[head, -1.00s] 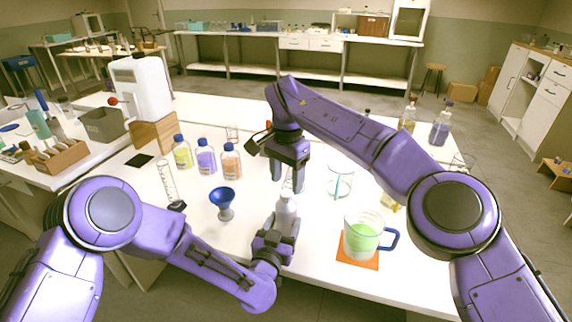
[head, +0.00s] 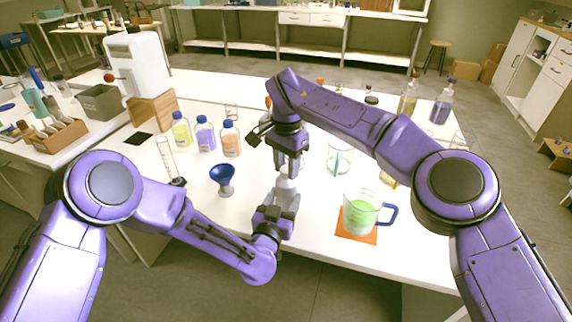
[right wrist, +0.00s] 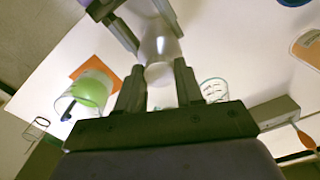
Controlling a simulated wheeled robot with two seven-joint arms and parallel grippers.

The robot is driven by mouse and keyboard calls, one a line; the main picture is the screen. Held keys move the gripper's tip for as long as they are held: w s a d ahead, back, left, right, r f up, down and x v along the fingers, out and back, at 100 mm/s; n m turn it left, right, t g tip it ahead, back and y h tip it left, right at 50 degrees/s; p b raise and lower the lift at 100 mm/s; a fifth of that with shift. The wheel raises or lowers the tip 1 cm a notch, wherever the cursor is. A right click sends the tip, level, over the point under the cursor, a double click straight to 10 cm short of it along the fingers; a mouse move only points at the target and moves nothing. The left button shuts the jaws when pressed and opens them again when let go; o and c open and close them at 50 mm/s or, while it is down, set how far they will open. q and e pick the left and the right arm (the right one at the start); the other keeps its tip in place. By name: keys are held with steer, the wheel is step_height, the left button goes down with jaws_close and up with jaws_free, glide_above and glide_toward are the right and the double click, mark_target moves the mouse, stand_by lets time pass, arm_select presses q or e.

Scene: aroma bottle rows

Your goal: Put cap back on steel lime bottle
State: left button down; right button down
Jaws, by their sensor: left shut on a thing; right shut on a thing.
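The steel bottle (head: 287,198) is pale grey and stands upright, held by my left gripper (head: 275,212) near the front middle of the table. My right gripper (head: 290,160) points down right above the bottle, its fingers shut on a small pale piece, the cap (right wrist: 158,76). In the right wrist view the cap lies between the fingertips, in line with the bottle (right wrist: 160,45). The fingers of my left gripper (right wrist: 146,22) show there around the bottle. Whether the cap touches the bottle mouth I cannot tell.
A blue funnel (head: 222,178) stands to the left. Several capped bottles, one with orange liquid (head: 230,140), stand behind it. A mug of green liquid (head: 362,214) sits on an orange mat (head: 350,235) to the right, near a glass beaker (head: 340,160).

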steer(key=m, duration=0.5)
steer(key=shift+m, duration=0.4)
steer(key=m, duration=1.8)
steer(key=shift+m, duration=0.3)
steer(key=m, duration=1.2)
steer(key=shift+f, duration=0.1)
steer(key=m, duration=0.4)
steer(key=c, duration=0.7)
jaws_free()
steer(key=shift+c, duration=0.2)
